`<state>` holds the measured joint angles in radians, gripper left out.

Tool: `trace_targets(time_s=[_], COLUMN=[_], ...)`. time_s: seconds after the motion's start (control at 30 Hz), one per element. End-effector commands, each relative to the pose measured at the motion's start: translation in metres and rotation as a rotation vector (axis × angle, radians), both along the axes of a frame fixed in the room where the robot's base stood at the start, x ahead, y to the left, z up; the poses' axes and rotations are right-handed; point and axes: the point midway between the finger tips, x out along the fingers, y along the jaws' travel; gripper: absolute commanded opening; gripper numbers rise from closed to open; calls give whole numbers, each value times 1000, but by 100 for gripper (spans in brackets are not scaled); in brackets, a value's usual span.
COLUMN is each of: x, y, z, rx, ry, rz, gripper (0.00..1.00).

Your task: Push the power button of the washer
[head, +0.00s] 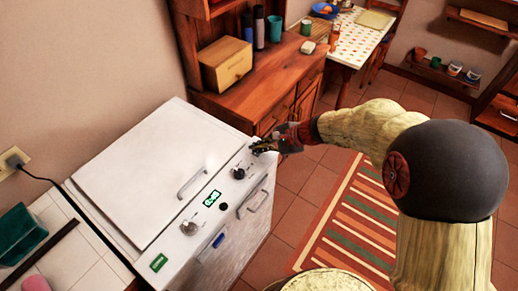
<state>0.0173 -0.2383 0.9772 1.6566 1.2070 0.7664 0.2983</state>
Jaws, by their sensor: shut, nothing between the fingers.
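The white washer (140,175) stands at the left, its lid down. Its sloped control strip carries two dark-centred knobs, one near the far end (239,172) and one near the close end (189,227). Between them are a lit green display (211,199) and a small round black button (223,207). A green label (158,263) is at the near corner. I cannot tell which control is the power button. My gripper (258,148) is shut and empty at the strip's far end, just beyond the far knob. Whether it touches the washer cannot be told.
A wooden cabinet (270,85) with a wooden box (225,63) and bottles stands behind the washer. A white-tiled counter (75,245) adjoins it at the left. A striped rug (350,215) lies on open tiled floor at the right. A table (357,38) stands farther back.

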Motion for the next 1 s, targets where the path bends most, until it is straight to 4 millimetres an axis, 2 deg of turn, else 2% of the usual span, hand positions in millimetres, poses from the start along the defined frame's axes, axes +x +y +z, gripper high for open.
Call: trace_targets(time_s=[0.37,1.0], x=[0,0], y=[0,0], z=[6,60], rx=[0,0], ry=[0,0], rz=[0,0], gripper=[0,0])
